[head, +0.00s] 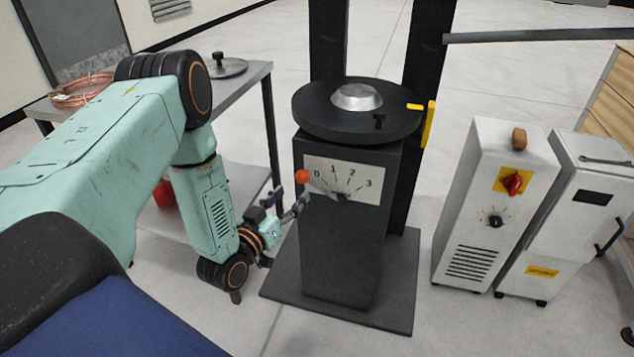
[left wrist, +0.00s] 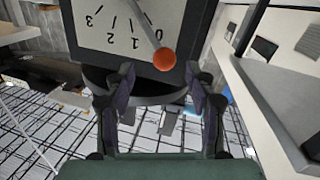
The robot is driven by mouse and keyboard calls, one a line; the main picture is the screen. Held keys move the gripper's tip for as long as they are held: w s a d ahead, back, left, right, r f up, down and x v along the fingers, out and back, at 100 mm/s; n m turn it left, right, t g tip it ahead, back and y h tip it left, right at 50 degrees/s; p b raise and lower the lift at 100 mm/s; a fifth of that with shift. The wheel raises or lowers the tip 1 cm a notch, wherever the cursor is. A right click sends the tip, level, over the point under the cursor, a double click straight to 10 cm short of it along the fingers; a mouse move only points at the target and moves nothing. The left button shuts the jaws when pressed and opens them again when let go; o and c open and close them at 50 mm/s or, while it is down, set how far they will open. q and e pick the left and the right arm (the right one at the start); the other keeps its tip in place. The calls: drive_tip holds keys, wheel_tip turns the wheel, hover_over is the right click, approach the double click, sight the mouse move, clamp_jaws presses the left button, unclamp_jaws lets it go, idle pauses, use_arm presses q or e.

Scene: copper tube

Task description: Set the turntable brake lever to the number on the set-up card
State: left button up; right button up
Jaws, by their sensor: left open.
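The brake lever, with an orange ball knob (head: 302,176), sits on the front of the dark turntable pedestal (head: 340,250). Its white dial plate (head: 360,175) is marked 0, 1, 2, 3. The lever points left, by the 0. In the left wrist view the dial (left wrist: 88,38) is upside down and the knob (left wrist: 164,60) shows between the fingers, just past their tips. My left gripper (head: 291,199) is open, close to the knob and empty. My right gripper is not in view. I cannot make out a set-up card.
The round black turntable (head: 315,115) tops the pedestal, with a silver hub (head: 356,97). A grey table (head: 255,76) with a copper coil (head: 80,90) is behind my left arm. Two white cabinets (head: 485,210) (head: 560,240) stand right. Floor between pedestal and cabinets is clear.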

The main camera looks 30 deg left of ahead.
sight(298, 181)
use_arm(q)
drive_tip(key=shift+w+a+r, duration=0.15)
drive_tip(key=shift+a+r, duration=0.15)
drive_tip(key=shift+a, duration=0.15)
drive_tip(key=w+b, duration=0.2)
drive_tip(key=w, duration=0.4)
drive_tip(key=shift+a+f, duration=0.1)
drive_tip(key=shift+a, duration=0.05)
drive_tip(key=shift+w+a+b, duration=0.1)
drive_tip(key=shift+w+b, duration=0.2)
drive_tip(key=shift+w, duration=0.55)
drive_tip(key=shift+c, duration=0.2)
clamp_jaws()
